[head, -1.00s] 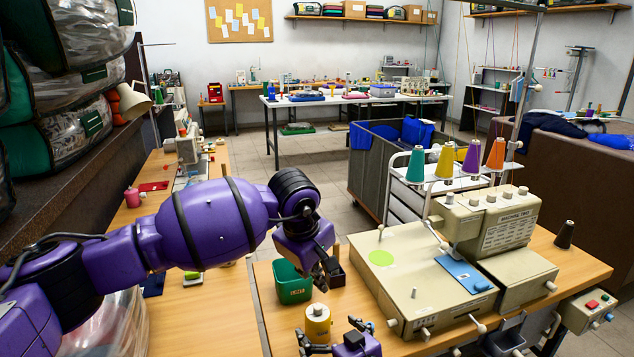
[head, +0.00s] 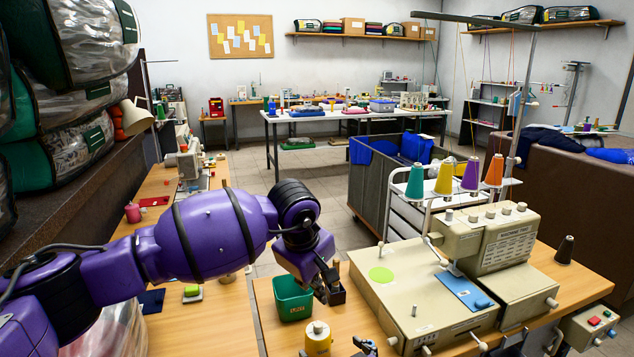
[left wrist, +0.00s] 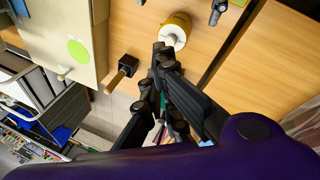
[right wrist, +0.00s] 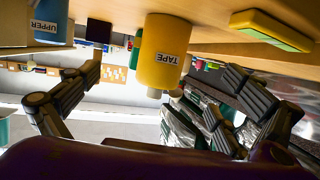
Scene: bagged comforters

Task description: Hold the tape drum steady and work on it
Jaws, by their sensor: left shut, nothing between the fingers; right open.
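The tape drum (head: 318,341) is a yellow cylinder with a white top and spout, upright near the front of the wooden bench. In the right wrist view the drum (right wrist: 165,45) appears upside down, with a TAPE label, between the spread fingers of my open, empty right gripper (right wrist: 160,66). I see no clear contact there. In the head view the right gripper is mostly cut off at the bottom edge. My left gripper (head: 328,288) is shut and empty, above the bench and behind the drum. In the left wrist view its fingertips (left wrist: 163,52) appear just beside the drum (left wrist: 175,28).
A green bin (head: 293,301) and a small dark box (head: 338,295) stand behind the drum. A large beige machine (head: 425,285) fills the bench to the right. A yellow-green sponge (head: 193,292) lies on the bench to the left. A gap separates the two benches.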

